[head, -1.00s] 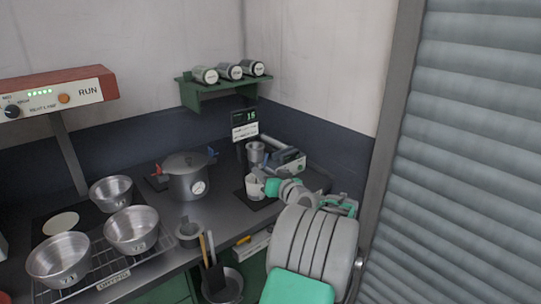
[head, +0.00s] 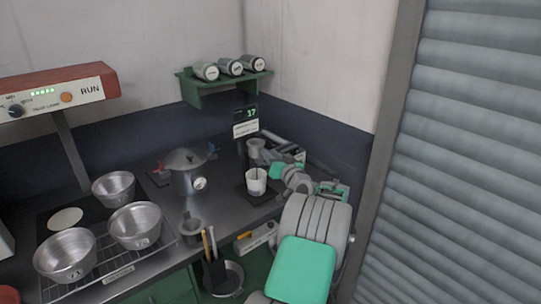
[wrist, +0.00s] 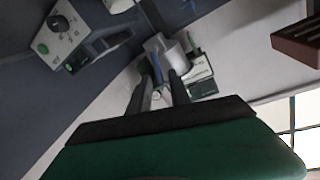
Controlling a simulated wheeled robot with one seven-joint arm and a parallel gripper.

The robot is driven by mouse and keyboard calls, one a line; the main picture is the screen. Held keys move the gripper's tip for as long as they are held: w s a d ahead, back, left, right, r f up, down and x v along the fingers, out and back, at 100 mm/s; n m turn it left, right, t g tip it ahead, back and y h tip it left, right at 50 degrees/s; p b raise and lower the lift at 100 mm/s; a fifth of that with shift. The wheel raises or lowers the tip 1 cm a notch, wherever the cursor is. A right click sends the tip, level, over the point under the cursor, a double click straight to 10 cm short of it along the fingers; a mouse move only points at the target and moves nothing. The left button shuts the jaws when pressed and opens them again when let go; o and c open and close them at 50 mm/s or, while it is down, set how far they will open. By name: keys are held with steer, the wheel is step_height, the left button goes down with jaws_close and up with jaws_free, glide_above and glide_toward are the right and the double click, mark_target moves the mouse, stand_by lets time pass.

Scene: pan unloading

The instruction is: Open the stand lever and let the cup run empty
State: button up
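The stand's metal cup (head: 255,147) sits above the dark counter, beside a small green-digit display (head: 245,120) that appears to read 17. A white mug (head: 256,182) stands upright on a dark mat (head: 262,202) just below and in front of the stand. My gripper (head: 276,168) is right of the metal cup, above and right of the mug, apart from the mug. In the wrist view, my gripper's dark fingers (wrist: 158,88) stand apart. A slim blue piece (wrist: 156,68), possibly the lever, shows between them, with a grey cup (wrist: 168,50) behind. Contact with the blue piece is unclear.
A lidded pot (head: 187,172) with a dial stands left of the mug. Several metal bowls (head: 134,226) are farther left, by a wire rack. A green shelf (head: 222,80) with jars hangs above. A grey box-like device (head: 290,152) is close behind my gripper.

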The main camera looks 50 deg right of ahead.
jaws_close()
steer(key=shift+f, duration=0.1)
steer(key=shift+s+d+f+m+g+y+b, duration=0.1)
steer(key=shift+d+m+g+y+b, duration=0.25)
steer(key=shift+m+b, duration=0.65)
steer(key=shift+o, duration=1)
jaws_free()
